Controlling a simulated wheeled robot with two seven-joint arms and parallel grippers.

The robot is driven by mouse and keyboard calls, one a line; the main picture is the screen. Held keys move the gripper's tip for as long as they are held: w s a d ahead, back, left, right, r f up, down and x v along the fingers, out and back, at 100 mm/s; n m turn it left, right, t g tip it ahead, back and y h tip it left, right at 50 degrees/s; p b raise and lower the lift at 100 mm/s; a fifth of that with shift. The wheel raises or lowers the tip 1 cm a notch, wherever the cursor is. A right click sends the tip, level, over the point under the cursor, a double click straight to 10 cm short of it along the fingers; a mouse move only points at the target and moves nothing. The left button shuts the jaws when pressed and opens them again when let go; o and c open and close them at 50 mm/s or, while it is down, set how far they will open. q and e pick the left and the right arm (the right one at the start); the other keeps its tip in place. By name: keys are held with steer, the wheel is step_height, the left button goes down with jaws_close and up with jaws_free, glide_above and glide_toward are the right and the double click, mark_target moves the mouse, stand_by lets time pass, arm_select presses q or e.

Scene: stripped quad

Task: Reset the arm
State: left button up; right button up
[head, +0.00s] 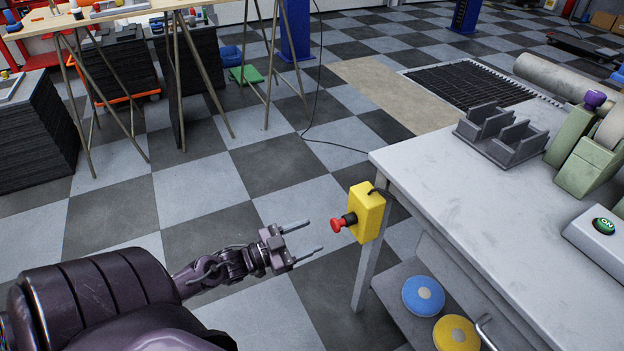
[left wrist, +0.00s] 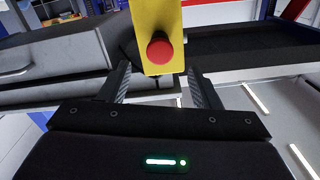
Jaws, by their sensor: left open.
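My left gripper (head: 305,241) is open and empty in the head view, its two fingers pointing right. A yellow box (head: 367,212) with a red push button (head: 338,224) hangs at the near left corner of the grey workbench. The button faces the gripper, a short gap beyond the fingertips. In the left wrist view, the red button (left wrist: 160,49) shows on the yellow box (left wrist: 156,20), above and between the two spread fingers (left wrist: 158,88). The fingers do not appear to touch it. My right gripper is not in view.
The grey workbench (head: 440,200) fills the right side, with a grey slotted holder (head: 500,136), a green machine (head: 588,150) and a green ON button (head: 603,226). Blue (head: 423,295) and yellow (head: 456,333) discs sit below.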

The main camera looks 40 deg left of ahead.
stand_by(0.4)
arm_select(q)
steer(key=s+d+f+n+g+y, duration=0.2)
steer(key=d+f+g+y, duration=0.15)
steer(key=f, duration=0.45)
steer(key=s+d+f+n+g+y, duration=0.2)
steer(key=d+f+g, duration=0.15)
steer(key=f, duration=0.35)
steer(key=s+d+f+g, duration=0.5)
steer(key=s+d+g, duration=0.3)
steer(key=s+d, duration=0.35)
steer(key=s+a+f+p, duration=0.2)
steer(key=s+f+p, duration=0.1)
steer(key=s+p, duration=0.4)
steer(key=s+a+f+y+p, duration=0.1)
steer(key=s+f+p, duration=0.3)
steer(key=s+p, duration=0.4)
steer(key=s+a, duration=0.1)
steer(key=s, duration=0.2)
steer(key=shift+s+a+f+n+g+p, duration=0.15)
steer(key=shift+s+a+n+g+p, duration=0.05)
steer(key=shift+a+n+g+p, duration=0.15)
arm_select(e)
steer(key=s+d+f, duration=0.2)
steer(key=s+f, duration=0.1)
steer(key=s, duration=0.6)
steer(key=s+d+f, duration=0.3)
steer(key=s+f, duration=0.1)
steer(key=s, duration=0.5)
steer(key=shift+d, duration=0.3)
